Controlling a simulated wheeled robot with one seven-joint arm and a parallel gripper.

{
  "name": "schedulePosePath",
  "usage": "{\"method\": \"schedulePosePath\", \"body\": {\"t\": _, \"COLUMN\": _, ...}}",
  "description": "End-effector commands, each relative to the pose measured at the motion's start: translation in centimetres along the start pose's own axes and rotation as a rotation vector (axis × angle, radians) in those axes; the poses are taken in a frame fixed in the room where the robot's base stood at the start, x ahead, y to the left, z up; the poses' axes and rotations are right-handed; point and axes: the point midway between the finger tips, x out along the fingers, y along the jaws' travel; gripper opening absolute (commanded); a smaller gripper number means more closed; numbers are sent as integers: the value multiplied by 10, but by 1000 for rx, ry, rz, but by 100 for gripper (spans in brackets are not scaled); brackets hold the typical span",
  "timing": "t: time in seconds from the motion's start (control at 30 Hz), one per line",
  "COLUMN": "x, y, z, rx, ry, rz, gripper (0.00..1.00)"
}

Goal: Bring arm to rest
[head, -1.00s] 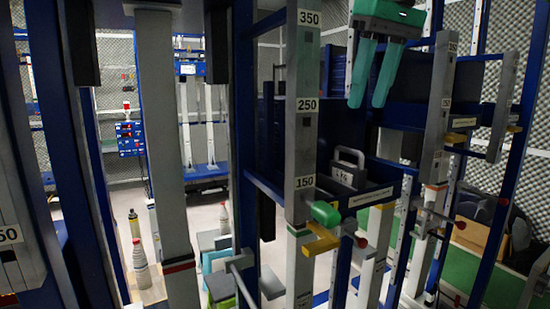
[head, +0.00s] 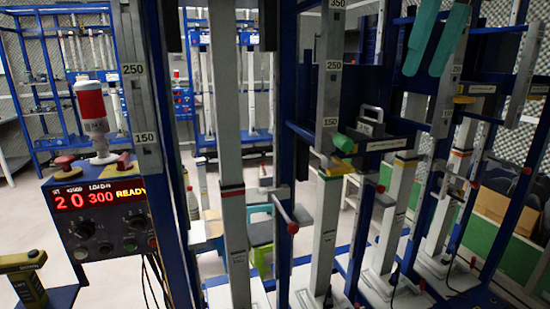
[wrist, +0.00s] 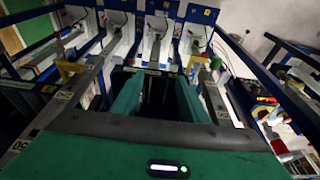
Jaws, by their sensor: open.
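My gripper (head: 437,45) hangs into the upper right of the head view, its two teal fingers pointing down and apart. In the wrist view my gripper (wrist: 160,95) shows its two fingers spread with a dark gap between them. I see nothing held between them. The green gripper body with a lit white and green indicator fills the bottom of the wrist view. Most of my arm is out of the head view.
Metal uprights (head: 327,110) with number labels and blue frames stand close around my gripper. A grey-handled weight (head: 371,121) sits on a blue shelf. Pale floor (head: 40,215) is open at left.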

Motion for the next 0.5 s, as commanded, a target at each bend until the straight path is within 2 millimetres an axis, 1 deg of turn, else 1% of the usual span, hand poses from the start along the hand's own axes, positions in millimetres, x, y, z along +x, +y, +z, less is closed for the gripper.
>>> {"method": "schedulePosePath", "body": {"t": 0.03, "x": 9, "y": 7, "z": 4, "rx": 24, "ry": -10, "rz": -1, "gripper": 40}}
{"method": "schedulePosePath", "body": {"t": 0.13, "x": 24, "y": 20, "z": 10, "rx": 66, "ry": -21, "rz": -4, "gripper": 40}}
{"method": "schedulePosePath", "body": {"t": 0.37, "x": 59, "y": 44, "z": 34, "rx": 165, "ry": -43, "rz": -6, "gripper": 40}}
{"method": "schedulePosePath", "body": {"t": 0.47, "x": 79, "y": 53, "z": 48, "rx": 214, "ry": -57, "rz": -6, "gripper": 40}}
{"method": "schedulePosePath", "body": {"t": 0.5, "x": 89, "y": 58, "z": 55, "rx": 238, "ry": -64, "rz": -6, "gripper": 40}}
